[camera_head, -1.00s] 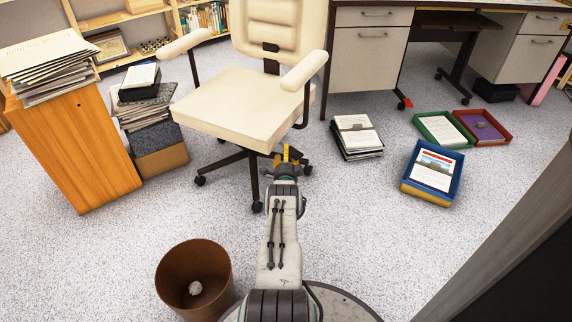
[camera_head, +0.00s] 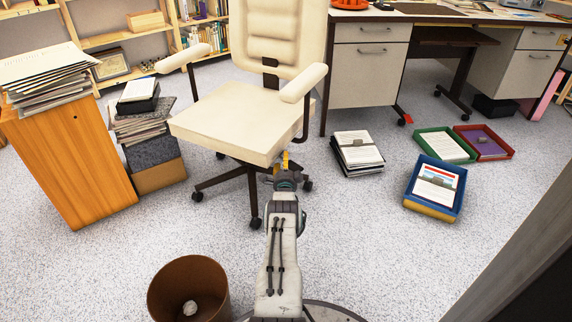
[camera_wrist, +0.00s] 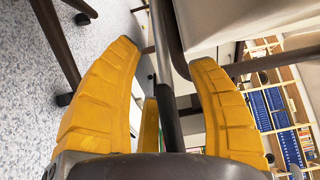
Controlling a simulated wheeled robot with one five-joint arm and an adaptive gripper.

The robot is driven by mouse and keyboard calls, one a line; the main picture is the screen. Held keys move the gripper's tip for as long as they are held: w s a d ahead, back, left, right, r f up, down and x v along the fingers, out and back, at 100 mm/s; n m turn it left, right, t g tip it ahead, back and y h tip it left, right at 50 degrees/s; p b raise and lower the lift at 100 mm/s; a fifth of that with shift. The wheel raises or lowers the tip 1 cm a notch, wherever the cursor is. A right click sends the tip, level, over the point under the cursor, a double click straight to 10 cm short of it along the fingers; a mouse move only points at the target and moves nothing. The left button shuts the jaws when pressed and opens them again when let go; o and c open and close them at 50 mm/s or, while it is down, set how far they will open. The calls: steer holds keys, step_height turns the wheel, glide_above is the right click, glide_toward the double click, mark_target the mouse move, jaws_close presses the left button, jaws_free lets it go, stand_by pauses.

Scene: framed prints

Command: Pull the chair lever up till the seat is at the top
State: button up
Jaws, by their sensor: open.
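The cream office chair (camera_head: 235,120) stands in the middle of the head view, with its seat over a dark wheeled base. My gripper (camera_head: 283,163) is under the right front corner of the seat. In the wrist view, my gripper (camera_wrist: 165,85) has its yellow fingers spread wide. A dark rod with a grey section, which looks like the chair lever (camera_wrist: 164,72), runs between them. I cannot tell whether the fingers touch it. The lever cannot be made out in the head view, where my gripper and the seat cover that area.
An orange cabinet (camera_head: 75,165) with papers stands at left, beside a stack of boxes (camera_head: 155,165). A brown bin (camera_head: 215,285) is at the front left. A paper stack (camera_head: 357,152) and a blue tray (camera_head: 432,207) lie at right. A desk (camera_head: 368,80) stands behind. Floor around the chair is mostly clear.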

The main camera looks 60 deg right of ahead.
jaws_close()
stand_by(0.4)
steer(key=shift+w+r+p, duration=0.15)
steer(key=shift+r+p, duration=1.2)
steer(key=shift+r, duration=0.55)
steer(key=shift+r+p, duration=2.75)
steer(key=shift+r, duration=0.85)
steer(key=shift+c, duration=0.9)
jaws_free()
steer(key=shift+f, duration=0.1)
steer(key=shift+s+a, duration=0.1)
steer(key=shift+s, duration=0.1)
steer(key=v, duration=1.1)
steer(key=shift+s+a, duration=0.15)
steer(key=shift+a, duration=0.2)
